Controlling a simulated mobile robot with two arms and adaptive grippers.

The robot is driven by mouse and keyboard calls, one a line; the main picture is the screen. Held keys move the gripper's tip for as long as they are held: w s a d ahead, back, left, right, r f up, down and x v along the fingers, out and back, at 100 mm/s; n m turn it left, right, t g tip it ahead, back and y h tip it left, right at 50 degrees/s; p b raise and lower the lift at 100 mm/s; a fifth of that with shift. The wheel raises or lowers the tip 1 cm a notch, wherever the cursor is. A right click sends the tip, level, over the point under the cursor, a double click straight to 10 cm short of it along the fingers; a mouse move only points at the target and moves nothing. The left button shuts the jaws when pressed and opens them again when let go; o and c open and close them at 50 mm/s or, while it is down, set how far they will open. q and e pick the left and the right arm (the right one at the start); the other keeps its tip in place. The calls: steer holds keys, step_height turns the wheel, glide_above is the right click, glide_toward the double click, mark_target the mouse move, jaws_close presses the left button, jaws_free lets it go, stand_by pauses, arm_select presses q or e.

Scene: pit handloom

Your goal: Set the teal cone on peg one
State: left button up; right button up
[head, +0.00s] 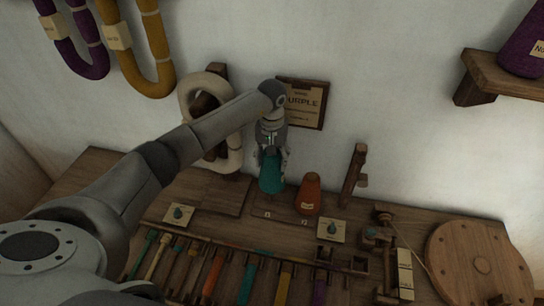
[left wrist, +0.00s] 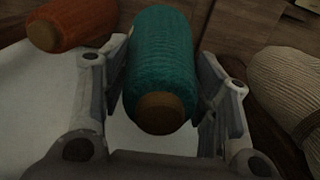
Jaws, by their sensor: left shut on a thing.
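The teal cone (head: 271,178) is in my left gripper (head: 271,160), whose fingers are on either side of its upper part. The cone is about upright above the back of the wooden table, left of the orange cone (head: 308,194). In the left wrist view the teal cone (left wrist: 162,65) lies between the two fingers, its brown tip toward the camera. Small number marks are on the table in front of both cones. Peg one itself is not visible; I cannot tell whether the cone's base touches it or the table. My right gripper is not in view.
An upright wooden post (head: 353,175) stands right of the orange cone. Several coloured sticks lie in a front rack. A round wooden disc (head: 480,262) is at right.

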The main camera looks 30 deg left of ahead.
arm_select(q)
step_height(320, 180, down, 2)
steer(key=shift+b, duration=0.35)
step_height(320, 180, down, 2)
steer(key=shift+b, duration=0.75)
step_height(320, 180, down, 4)
steer(key=b, duration=0.3)
steer(key=shift+b, duration=0.4)
steer(key=o, duration=1.6)
steer(key=shift+o, duration=1.4)
steer(key=shift+f, duration=0.1)
